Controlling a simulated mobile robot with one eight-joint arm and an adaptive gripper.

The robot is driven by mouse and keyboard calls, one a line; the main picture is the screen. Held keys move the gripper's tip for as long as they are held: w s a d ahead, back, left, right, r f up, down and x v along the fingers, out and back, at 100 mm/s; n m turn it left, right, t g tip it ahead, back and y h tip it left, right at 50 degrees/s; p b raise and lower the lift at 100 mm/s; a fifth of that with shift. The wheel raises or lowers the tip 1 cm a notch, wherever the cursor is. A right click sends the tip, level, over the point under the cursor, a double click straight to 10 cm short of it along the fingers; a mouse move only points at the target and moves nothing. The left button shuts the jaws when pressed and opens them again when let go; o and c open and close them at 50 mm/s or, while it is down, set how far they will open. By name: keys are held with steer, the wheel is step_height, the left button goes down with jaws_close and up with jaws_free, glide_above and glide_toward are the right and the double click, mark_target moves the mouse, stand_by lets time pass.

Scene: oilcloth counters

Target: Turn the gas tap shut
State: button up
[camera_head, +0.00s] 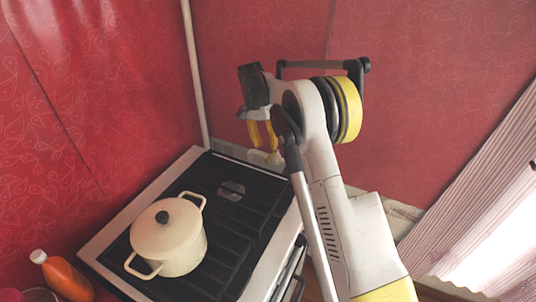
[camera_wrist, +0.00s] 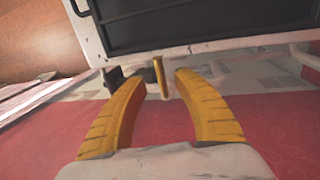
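The gas tap shows in the wrist view as a small yellow lever (camera_wrist: 160,77) by the pale pipe (camera_wrist: 206,50) behind the stove. The lever runs up and down in that picture, across the pipe's line. My gripper (camera_wrist: 158,80) has its two yellow fingers apart, one on each side of the lever. There are gaps on both sides, and I see no contact. In the head view my gripper (camera_head: 262,134) points down behind the stove's back edge. I cannot clearly make out the tap there.
The black-topped stove (camera_head: 215,240) carries a cream pot (camera_head: 168,240) with a lid. An orange bottle (camera_head: 65,277) stands at lower left. A vertical white pipe (camera_head: 195,75) runs up the red wall (camera_head: 250,40). A pleated curtain (camera_head: 480,190) hangs at right.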

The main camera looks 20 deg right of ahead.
step_height(320, 180, up, 6)
steer(key=a, duration=0.1)
steer(key=shift+w+r, duration=0.15)
steer(key=shift+w, duration=0.3)
steer(key=s+a+r+n+t, duration=0.3)
steer(key=s+r+n+t, duration=0.1)
steer(key=s+r, duration=1.05)
steer(key=s+a+f+n+t, duration=0.1)
steer(key=s+f, duration=0.3)
steer(key=s, duration=0.7)
steer(key=s+a+f+n+t+y, duration=0.1)
steer(key=s+f+n+t, duration=0.2)
steer(key=s, duration=0.9)
steer(key=shift+f+n+t+y, duration=0.3)
steer(key=shift+f+n, duration=0.05)
steer(key=shift+n, duration=0.15)
